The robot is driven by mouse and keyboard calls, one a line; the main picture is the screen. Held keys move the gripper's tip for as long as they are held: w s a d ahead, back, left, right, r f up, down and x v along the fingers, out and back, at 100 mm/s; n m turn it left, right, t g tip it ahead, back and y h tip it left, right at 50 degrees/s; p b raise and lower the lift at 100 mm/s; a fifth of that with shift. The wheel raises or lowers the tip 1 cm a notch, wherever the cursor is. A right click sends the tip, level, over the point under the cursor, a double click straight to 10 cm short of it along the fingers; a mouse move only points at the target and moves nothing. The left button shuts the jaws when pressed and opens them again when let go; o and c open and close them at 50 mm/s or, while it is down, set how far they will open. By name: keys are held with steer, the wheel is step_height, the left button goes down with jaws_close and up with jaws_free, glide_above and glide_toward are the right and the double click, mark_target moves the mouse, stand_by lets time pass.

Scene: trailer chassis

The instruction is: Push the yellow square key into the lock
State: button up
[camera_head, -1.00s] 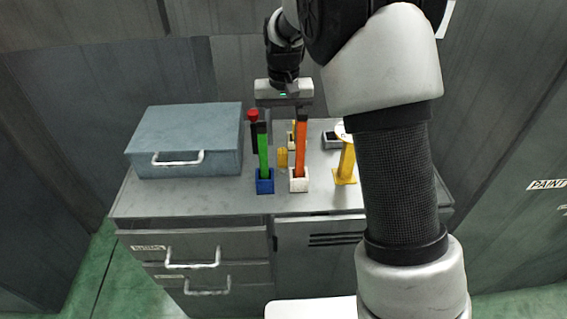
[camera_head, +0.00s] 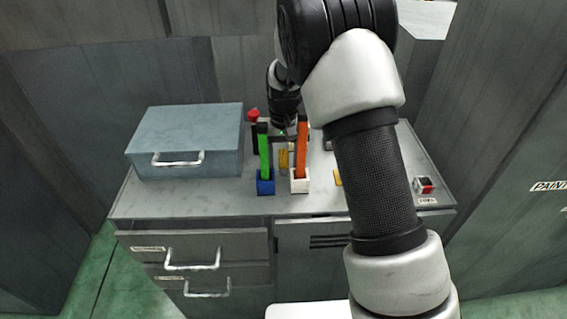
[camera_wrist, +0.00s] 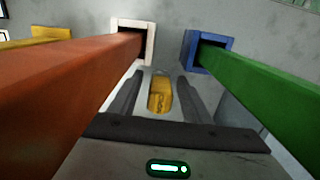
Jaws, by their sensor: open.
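A short yellow piece (camera_head: 283,159), which looks like the yellow key, stands on the cabinet top between the green bar and the orange bar. In the wrist view the yellow piece (camera_wrist: 160,97) lies between the two fingers of my gripper (camera_wrist: 159,82). The fingers are apart, with a gap on each side of it, and I see no grip on it. In the head view my gripper (camera_head: 283,139) is low behind the bars and partly hidden. I cannot make out a lock for the yellow key.
A green bar (camera_head: 264,155) stands in a blue square socket (camera_head: 265,187), and an orange bar (camera_head: 302,150) in a white one (camera_head: 300,186); both flank my gripper closely. A blue-grey box (camera_head: 185,135) is at left. A red-topped post (camera_head: 253,116) stands behind. A red switch (camera_head: 424,185) is at right.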

steer(key=shift+c, duration=0.5)
jaws_close()
steer(key=shift+r, duration=0.1)
steer(key=shift+r, duration=0.1)
